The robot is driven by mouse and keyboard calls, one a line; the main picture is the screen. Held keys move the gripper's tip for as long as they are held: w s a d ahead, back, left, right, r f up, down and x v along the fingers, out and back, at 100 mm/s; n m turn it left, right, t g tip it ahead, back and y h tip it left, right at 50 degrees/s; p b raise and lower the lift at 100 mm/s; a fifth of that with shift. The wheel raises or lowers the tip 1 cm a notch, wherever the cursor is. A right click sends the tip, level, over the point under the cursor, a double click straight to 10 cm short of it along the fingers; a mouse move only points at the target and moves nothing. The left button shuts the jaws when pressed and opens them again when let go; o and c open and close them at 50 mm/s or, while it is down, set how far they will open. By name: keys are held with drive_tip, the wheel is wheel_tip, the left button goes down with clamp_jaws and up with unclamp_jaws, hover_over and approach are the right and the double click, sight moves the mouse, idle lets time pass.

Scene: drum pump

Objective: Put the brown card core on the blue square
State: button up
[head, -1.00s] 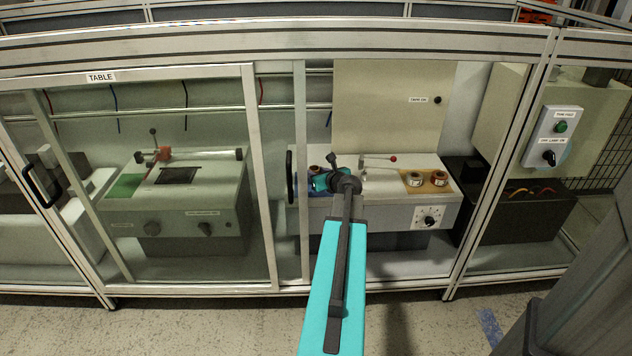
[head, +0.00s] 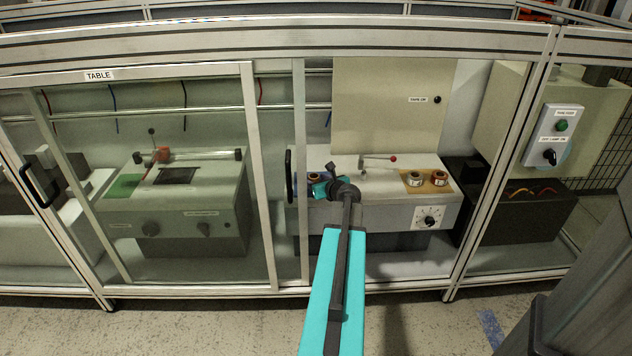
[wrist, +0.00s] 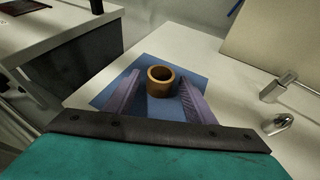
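The brown card core (wrist: 160,82) is a short open ring. In the wrist view it stands upright on the blue square (wrist: 187,108), inside its edges. My gripper (wrist: 160,77) has one finger to the left of the core and one to the right, with a visible gap on each side, so it is open around it. In the head view my gripper (head: 326,186) is low over the left end of the pale bench; the core and much of the square are hard to make out there behind it.
On the bench's right, two reels (head: 414,179) sit on a tan patch, near a red-tipped lever (head: 393,159). A metal fitting (wrist: 280,86) stands right of the square in the wrist view. A door frame post (head: 300,130) is close left of my arm.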

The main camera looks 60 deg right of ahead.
drive_tip(key=shift+r, duration=0.2)
drive_tip(key=p+v, duration=0.2)
drive_tip(key=v, duration=1)
idle(0.4)
drive_tip(key=shift+f, duration=0.15)
idle(0.6)
